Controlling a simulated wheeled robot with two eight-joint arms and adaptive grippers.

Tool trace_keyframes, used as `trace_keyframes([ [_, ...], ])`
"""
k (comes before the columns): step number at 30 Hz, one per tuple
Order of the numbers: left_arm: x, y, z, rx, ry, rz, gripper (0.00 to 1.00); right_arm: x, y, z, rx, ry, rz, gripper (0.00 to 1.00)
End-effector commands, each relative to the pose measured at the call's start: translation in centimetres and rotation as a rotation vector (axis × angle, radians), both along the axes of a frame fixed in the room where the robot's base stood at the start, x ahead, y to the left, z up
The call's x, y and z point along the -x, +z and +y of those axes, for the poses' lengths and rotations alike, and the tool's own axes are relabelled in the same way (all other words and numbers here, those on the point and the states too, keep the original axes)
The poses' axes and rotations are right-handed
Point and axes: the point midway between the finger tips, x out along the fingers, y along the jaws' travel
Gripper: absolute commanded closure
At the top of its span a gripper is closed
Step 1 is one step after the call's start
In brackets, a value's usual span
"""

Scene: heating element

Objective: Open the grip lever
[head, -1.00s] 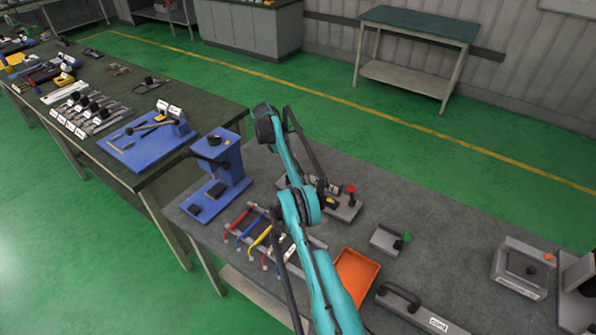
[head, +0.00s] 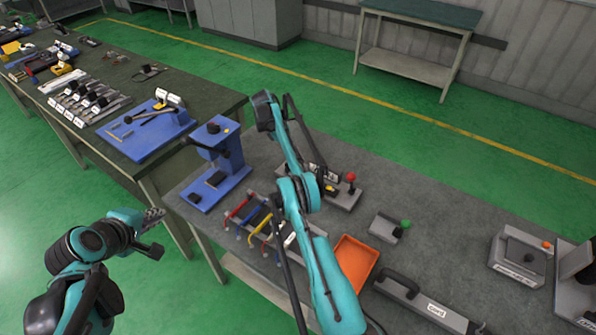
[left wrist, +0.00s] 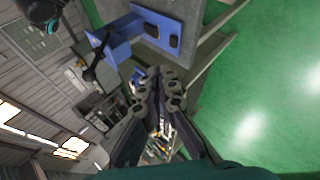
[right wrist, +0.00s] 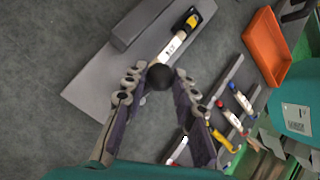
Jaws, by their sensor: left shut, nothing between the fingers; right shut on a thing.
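A grey fixture (head: 345,197) with a red ball knob (head: 351,177) stands on the near bench, partly hidden behind my right arm in the head view. In the right wrist view its grey base (right wrist: 85,85) carries a lever with a white label (right wrist: 174,45), a yellow and black end, and a black ball knob (right wrist: 160,77). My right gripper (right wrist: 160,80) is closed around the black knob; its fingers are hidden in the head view. My left gripper (head: 155,232) is shut and empty, over the floor left of the bench; its closed fingertips show in the left wrist view (left wrist: 160,80).
A blue stand (head: 228,160) is at the bench's left corner. Coloured-handled tools (head: 245,212) lie in a rack near the front edge.

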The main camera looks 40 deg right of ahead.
Motion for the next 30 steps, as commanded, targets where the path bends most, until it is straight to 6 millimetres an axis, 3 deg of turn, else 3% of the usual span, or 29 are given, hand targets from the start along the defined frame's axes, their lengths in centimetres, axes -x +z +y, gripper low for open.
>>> trace_keyframes([
  [6, -4.7, -1.4, -8.7, 0.293, 0.081, 0.148, 1.00, 0.0, 0.0, 0.1, -0.001, 0.001, 0.000, 1.00],
  [15, -8.2, -5.7, -20.6, 0.669, 0.185, 0.436, 1.00, 0.0, 0.0, 0.1, -0.002, 0.001, 0.000, 1.00],
  [24, -8.1, -12.7, -31.4, 0.987, 0.287, 0.809, 1.00, -0.1, -0.1, 0.1, -0.002, 0.001, 0.000, 1.00],
  [30, -6.2, -17.7, -36.6, 1.137, 0.351, 1.062, 1.00, -0.1, -0.1, 0.1, -0.001, 0.002, -0.001, 1.00],
])
